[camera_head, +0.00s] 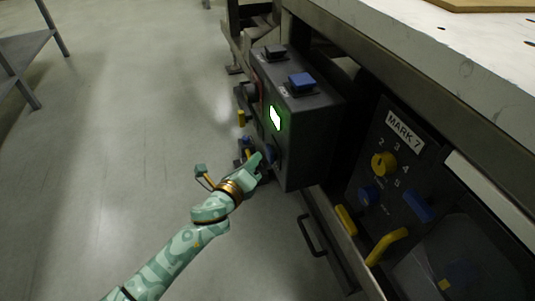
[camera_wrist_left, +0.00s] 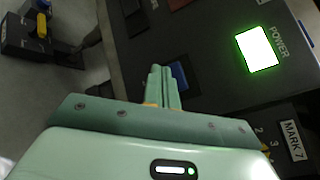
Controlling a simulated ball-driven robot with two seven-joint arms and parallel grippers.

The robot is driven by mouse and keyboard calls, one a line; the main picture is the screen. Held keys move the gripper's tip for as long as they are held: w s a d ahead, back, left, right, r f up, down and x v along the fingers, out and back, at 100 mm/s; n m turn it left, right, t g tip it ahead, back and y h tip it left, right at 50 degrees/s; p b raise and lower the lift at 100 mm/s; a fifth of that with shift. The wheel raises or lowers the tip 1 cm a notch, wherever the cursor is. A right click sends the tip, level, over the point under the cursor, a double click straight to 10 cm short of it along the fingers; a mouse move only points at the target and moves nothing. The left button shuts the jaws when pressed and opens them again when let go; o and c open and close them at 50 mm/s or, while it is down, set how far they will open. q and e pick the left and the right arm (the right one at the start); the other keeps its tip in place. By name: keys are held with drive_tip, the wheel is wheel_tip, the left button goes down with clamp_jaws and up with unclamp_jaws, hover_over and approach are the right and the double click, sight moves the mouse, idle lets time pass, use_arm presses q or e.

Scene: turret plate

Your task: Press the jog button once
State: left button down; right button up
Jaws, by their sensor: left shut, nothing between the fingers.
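The dark control box (camera_head: 312,125) hangs under the bench edge, with a lit green-white POWER window (camera_head: 275,117) on its front face. My left gripper (camera_head: 258,160) is shut and empty, its fingertips close to the lower front of that face. A blue control (camera_wrist_left: 180,76) shows just behind the shut fingertips in the left wrist view, partly hidden by them. I cannot read a jog label, and cannot tell whether the fingers touch the blue control. The lit window also shows in the left wrist view (camera_wrist_left: 257,49). My right gripper is not in view.
A blue button (camera_head: 301,80) and a dark one sit on the box top. To the right, a MARK 7 panel (camera_head: 405,133) carries a yellow knob (camera_head: 383,163) and blue controls. Yellow handles (camera_head: 386,246) stick out below. The floor at left is clear, with a grey shelf (camera_head: 25,50) beyond.

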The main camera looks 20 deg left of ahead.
use_arm(q)
drive_tip(key=shift+d, duration=0.1)
drive_tip(key=shift+w+d, duration=0.2)
drive_tip(key=shift+d, duration=0.1)
drive_tip(key=shift+w+d, duration=0.35)
drive_tip(key=shift+d, duration=0.15)
idle(1.2)
drive_tip(key=shift+a+r, duration=0.1)
drive_tip(key=shift+s+a, duration=0.55)
drive_tip(key=shift+a, duration=0.2)
drive_tip(key=shift+s+a+p, duration=0.4)
drive_tip(key=shift+s+a, duration=0.35)
drive_tip(key=shift+a, duration=0.3)
drive_tip(key=shift+s+a+p, duration=0.35)
drive_tip(key=shift+s+a, duration=0.35)
drive_tip(key=shift+a, duration=0.35)
